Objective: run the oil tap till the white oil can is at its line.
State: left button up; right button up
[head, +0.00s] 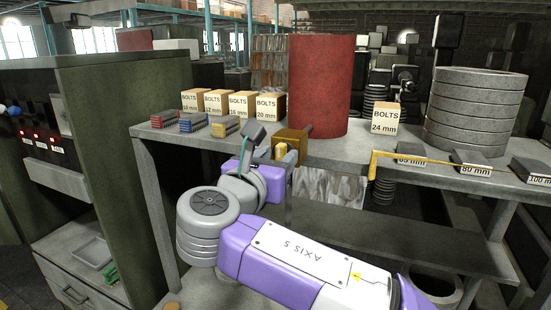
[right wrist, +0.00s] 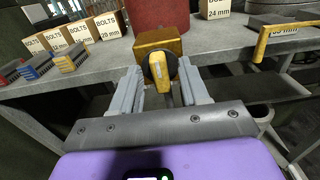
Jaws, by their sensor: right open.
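A brass-yellow tap block (head: 291,138) sits at the table's front edge by the tall red drum (head: 320,85). In the right wrist view the tap's round black knob with a yellow handle (right wrist: 161,70) faces me, its handle about upright. My right gripper (right wrist: 161,88) is open, its grey fingers on either side of the knob's lower part; I cannot tell whether they touch it. In the head view the right gripper (head: 268,148) is partly hidden beside the tap. I cannot make out the white oil can or its line. My left gripper is not in view.
Boxes of bolts (head: 270,106) and coloured blocks (head: 193,122) stand left of the tap. A yellow bent bar (head: 440,158) lies along the right front edge. Stacked grey rings (head: 475,110) stand at the right. A lower shelf (head: 400,230) runs beneath the table.

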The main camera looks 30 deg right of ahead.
grip_shut()
jog(key=shift+m+p, duration=0.3)
jog(key=shift+m, duration=1.9)
grip_release()
jog(key=v, duration=0.7)
jog(key=shift+s+a+b, duration=0.15)
jog(key=shift+s+b, duration=0.1)
jog(key=shift+b, duration=0.05)
